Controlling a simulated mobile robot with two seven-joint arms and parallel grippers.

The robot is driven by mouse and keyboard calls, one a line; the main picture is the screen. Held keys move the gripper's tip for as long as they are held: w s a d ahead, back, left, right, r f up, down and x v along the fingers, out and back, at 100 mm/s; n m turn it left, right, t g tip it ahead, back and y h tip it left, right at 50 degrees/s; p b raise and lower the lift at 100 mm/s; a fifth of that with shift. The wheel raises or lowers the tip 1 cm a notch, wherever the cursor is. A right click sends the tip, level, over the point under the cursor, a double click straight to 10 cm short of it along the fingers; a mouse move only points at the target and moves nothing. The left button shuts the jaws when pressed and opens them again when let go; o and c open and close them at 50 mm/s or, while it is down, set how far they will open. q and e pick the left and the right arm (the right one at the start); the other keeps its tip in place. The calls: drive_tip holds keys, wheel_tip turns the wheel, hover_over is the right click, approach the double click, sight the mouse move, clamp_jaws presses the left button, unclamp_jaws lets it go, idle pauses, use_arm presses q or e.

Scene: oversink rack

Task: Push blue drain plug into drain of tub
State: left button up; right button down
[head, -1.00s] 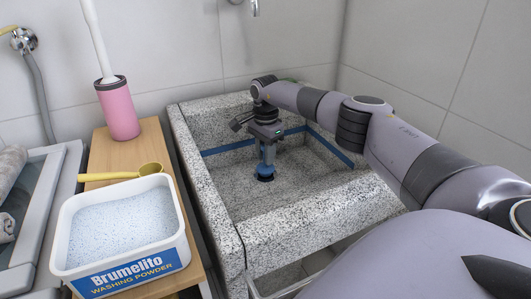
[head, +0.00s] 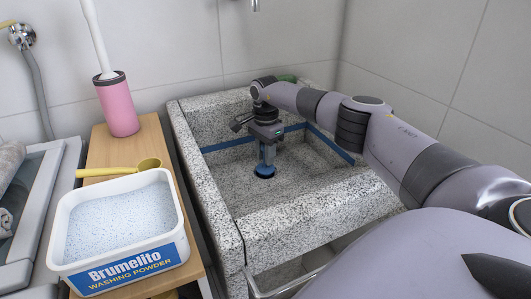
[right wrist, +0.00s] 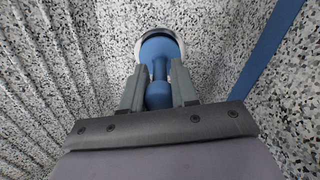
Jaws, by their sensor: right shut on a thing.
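The granite tub (head: 310,213) stands in the middle, with a blue stripe along its inner walls. The blue drain plug (head: 264,171) is low in the tub at the drain. My right gripper (head: 266,152) points down into the tub above it. In the right wrist view, my right gripper (right wrist: 158,92) is shut on the narrow stem of the blue plug (right wrist: 160,52). The plug's wide end lies within a pale drain ring (right wrist: 139,50); how deep it sits I cannot tell. My left gripper is not in view.
A wooden stand (head: 150,148) left of the tub holds a washing powder box (head: 130,262), a yellow scoop (head: 120,171) and a pink brush holder (head: 117,106). A grey basin (head: 50,190) is at far left. Granite walls surround my gripper; tiled walls stand behind.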

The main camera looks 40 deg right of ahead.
drive_tip(key=shift+f+b, duration=0.3)
drive_tip(key=shift+f, duration=0.2)
idle(0.4)
drive_tip(key=c, duration=0.8)
unclamp_jaws()
wheel_tip(320, 180, up, 7)
drive_tip(key=shift+r+p, duration=0.15)
drive_tip(key=shift+p, duration=0.5)
